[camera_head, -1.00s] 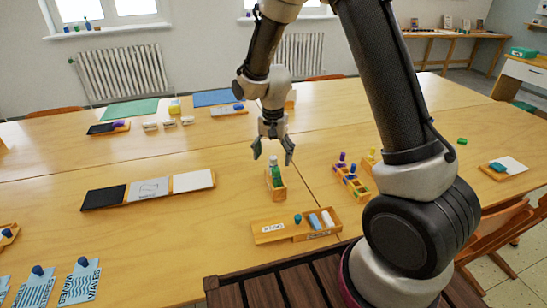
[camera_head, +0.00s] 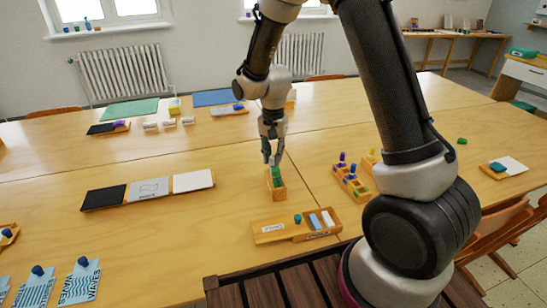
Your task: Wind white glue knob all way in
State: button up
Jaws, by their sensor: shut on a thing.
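My gripper (camera_head: 271,157) points down and is shut on the white knob at the top of a green glue holder (camera_head: 276,175). The fingers cover the knob, so little or nothing of it shows. The green body stands upright in a small wooden block (camera_head: 277,191) near the middle of the table. How far the knob is wound in cannot be seen.
In front lies a wooden tray (camera_head: 267,238) with a label, a green knob, and blue and white pieces. To the right stands a wooden rack (camera_head: 351,184) with purple and yellow pieces. To the left lies a board with black, grey and white panels (camera_head: 148,190).

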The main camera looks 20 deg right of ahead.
jog(key=n, duration=0.5)
jog(key=o, duration=0.4)
jog(key=shift+n, duration=0.5)
jog(key=o, duration=1.1)
jog(key=shift+o, duration=0.2)
jog(key=shift+r, duration=3)
